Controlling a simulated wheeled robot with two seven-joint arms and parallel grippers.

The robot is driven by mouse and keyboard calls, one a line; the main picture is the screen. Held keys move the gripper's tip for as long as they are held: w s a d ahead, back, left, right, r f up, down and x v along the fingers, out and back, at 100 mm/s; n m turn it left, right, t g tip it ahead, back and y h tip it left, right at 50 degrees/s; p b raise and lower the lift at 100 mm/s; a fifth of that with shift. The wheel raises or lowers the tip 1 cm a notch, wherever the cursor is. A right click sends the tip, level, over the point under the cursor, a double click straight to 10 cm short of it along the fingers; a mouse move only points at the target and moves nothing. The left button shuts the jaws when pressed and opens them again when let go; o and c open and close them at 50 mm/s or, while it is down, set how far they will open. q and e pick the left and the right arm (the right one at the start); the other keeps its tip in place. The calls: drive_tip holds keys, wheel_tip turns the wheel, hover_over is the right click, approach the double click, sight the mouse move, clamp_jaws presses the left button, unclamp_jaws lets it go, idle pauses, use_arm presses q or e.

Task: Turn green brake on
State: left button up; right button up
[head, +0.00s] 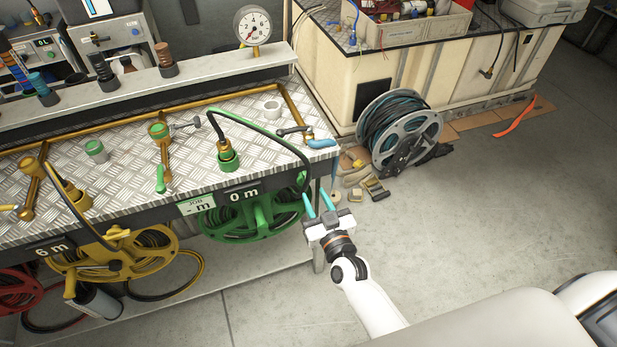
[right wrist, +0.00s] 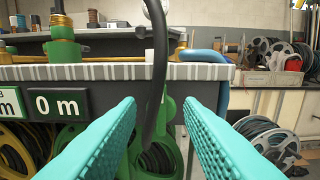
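The green hose reel (head: 262,222) hangs under the front edge of the bench, below the "0 m" display (head: 244,194). Its black hose goes up over the edge to a green fitting (head: 228,160) on top. My right gripper (head: 318,203) is open and empty, just right of the green reel, near the bench's front corner. In the right wrist view its two teal fingers are wide apart, with the black hose (right wrist: 156,75) and part of the green reel (right wrist: 170,112) ahead between them. I cannot clearly make out a separate green brake. My left gripper is not in view.
A yellow reel (head: 140,250) hangs left of the green one, a red reel (head: 18,288) farther left. A blue-handled valve (head: 318,143) sits at the bench corner. A grey reel (head: 400,130) stands on the floor behind. The floor at right is mostly clear.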

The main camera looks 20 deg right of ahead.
sight(306, 177)
drive_tip(key=w, duration=0.7)
drive_tip(key=shift+s, duration=0.1)
clamp_jaws()
